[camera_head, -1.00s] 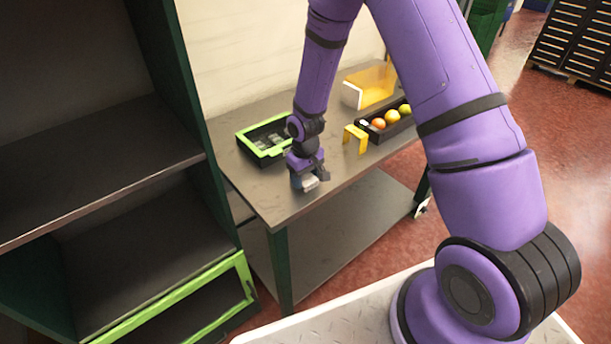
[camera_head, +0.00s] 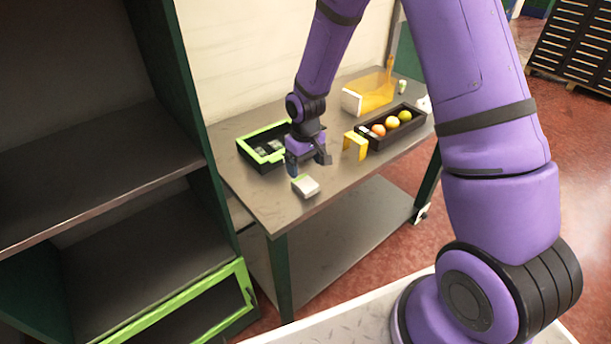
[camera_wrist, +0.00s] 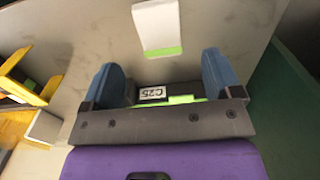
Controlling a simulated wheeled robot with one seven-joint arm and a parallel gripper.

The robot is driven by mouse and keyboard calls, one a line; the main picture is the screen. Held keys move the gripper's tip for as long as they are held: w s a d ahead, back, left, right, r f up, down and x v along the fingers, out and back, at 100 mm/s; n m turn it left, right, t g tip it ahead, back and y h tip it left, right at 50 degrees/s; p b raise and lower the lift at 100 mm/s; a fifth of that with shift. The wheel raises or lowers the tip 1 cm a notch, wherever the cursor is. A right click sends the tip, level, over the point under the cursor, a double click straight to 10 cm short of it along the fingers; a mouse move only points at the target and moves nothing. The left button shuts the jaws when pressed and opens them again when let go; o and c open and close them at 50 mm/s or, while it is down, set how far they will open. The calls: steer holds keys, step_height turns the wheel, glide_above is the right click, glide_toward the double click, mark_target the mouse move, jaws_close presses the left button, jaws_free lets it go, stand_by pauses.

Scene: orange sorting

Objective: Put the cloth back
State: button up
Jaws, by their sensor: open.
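A small white folded piece with a green edge, which looks like the cloth (camera_head: 305,187), lies on the grey table (camera_head: 335,190) close to its front left edge. It also shows in the wrist view (camera_wrist: 157,24), beyond the fingertips. My gripper (camera_head: 309,166) is open and empty, just behind and above the cloth and apart from it. In the wrist view my two blue-grey fingers (camera_wrist: 164,72) stand wide apart with bare table between their tips.
A black tray with a green rim (camera_head: 246,148) holding small items stands behind my gripper. A yellow bracket (camera_head: 355,145), a black box (camera_head: 416,124) with several fruits and a clear orange bin (camera_head: 372,92) stand to the right. A dark shelf unit (camera_head: 90,180) rises at left.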

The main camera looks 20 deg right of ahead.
steer(key=shift+r, duration=2.65)
step_height(320, 180, up, 10)
steer(key=t, duration=0.1)
glide_above(306, 183)
steer(key=s+d, duration=0.2)
steer(key=s, duration=0.1)
steer(key=s+d+r+m+t, duration=0.2)
steer(key=s+r, duration=0.5)
steer(key=r, duration=0.3)
steer(key=s+d+r+t, duration=0.1)
steer(key=s+r, duration=0.4)
steer(key=s, duration=0.4)
steer(key=s+d+r+m+t, duration=0.1)
steer(key=s+r, duration=0.4)
steer(key=s, duration=0.5)
steer(key=shift+d+m, duration=0.3)
